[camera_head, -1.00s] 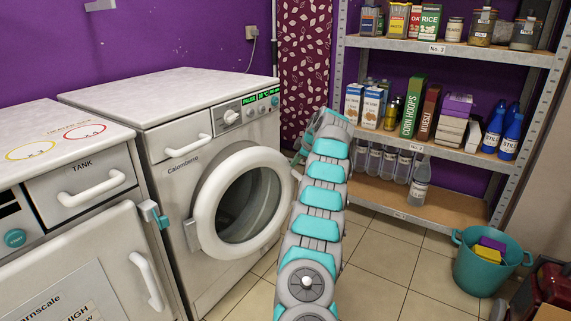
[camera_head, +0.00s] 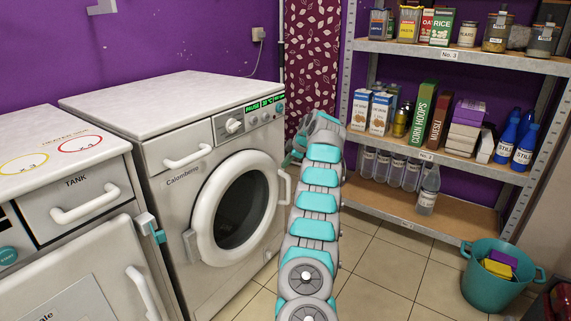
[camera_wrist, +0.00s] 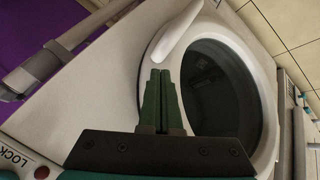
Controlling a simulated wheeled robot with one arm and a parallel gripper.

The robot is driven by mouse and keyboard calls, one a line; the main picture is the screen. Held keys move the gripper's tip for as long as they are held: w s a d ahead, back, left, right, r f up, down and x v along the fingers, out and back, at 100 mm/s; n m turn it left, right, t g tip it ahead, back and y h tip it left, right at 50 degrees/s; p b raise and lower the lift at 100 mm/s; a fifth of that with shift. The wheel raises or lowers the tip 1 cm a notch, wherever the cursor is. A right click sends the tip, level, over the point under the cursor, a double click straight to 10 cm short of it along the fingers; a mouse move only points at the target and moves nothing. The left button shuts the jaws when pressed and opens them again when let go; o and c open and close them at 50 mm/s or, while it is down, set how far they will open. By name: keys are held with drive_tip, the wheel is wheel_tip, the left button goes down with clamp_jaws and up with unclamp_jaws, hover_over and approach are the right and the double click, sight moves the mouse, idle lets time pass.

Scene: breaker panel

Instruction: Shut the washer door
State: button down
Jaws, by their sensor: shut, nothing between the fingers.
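The washer (camera_head: 205,150) is white and stands against the purple wall with its display lit green. Its round door (camera_head: 205,222) has a white ring, dark glass and a pale handle (camera_head: 285,187) at its right edge. The door lies close against the washer front; I cannot tell if it is latched. In the wrist view the door ring (camera_wrist: 150,62) and its handle (camera_wrist: 176,35) are just beyond my gripper (camera_wrist: 161,72). My gripper is shut and empty, its tips near the ring by the handle. Contact is unclear. In the head view my arm mostly hides it.
A white cabinet (camera_head: 85,250) marked TANK stands left of the washer. A metal shelf (camera_head: 450,205) with groceries and bottles stands at the right. A teal bucket (camera_head: 490,285) is on the floor at the far right. Tiled floor (camera_head: 385,265) is clear between.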

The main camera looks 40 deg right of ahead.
drive_tip(key=b+v, duration=0.1)
drive_tip(key=v, duration=0.6)
drive_tip(key=shift+r, duration=0.2)
drive_tip(key=shift+s, duration=0.15)
